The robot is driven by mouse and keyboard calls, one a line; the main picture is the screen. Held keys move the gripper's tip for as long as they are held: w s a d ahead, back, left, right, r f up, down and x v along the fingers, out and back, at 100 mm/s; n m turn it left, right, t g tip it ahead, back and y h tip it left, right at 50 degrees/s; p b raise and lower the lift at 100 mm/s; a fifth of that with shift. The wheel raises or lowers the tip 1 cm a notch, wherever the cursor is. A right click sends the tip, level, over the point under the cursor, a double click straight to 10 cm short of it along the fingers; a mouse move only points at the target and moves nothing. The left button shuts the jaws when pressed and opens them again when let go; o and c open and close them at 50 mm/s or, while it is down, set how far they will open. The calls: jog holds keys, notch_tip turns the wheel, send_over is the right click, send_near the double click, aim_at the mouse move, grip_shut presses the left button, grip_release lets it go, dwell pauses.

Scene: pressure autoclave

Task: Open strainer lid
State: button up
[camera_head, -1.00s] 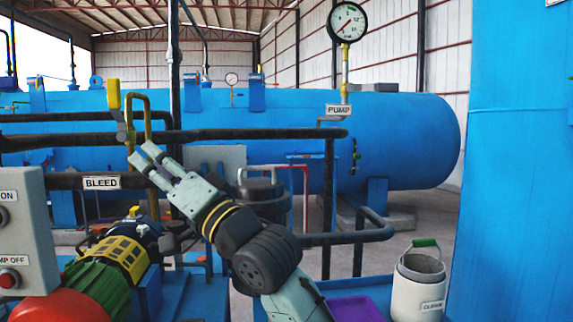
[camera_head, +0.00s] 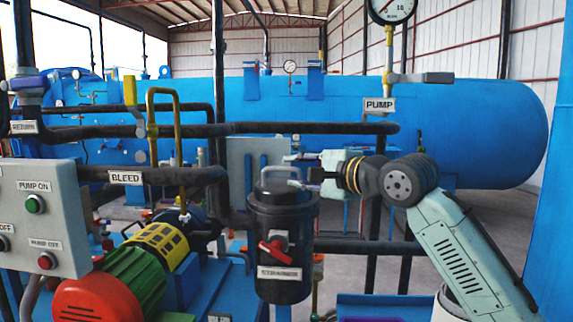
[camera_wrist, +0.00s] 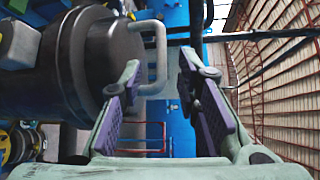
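The strainer is a black upright canister (camera_head: 283,225) in the middle of the head view. Its dark round lid (camera_head: 272,189) is on, with a grey loop handle (camera_head: 281,170) on top. My gripper (camera_head: 291,170) is level with the handle, coming from the right. The wrist view shows the lid (camera_wrist: 112,55) at left and the handle (camera_wrist: 160,62) reaching between the fingertips. My gripper (camera_wrist: 158,82) is open there, with a gap on either side of the handle. I see no clear contact.
A red-handled valve (camera_head: 270,252) and a label sit on the strainer's front. A control box (camera_head: 42,215), green and red motor (camera_head: 120,290) and BLEED pipe (camera_head: 165,176) stand left. A dark pipe (camera_head: 320,128) runs behind, above the gripper. A large blue vessel (camera_head: 450,120) fills the background.

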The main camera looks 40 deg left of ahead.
aim_at(288, 170)
jog(key=shift+p+x, duration=0.5)
jog(key=shift+x, duration=1.85)
grip_shut()
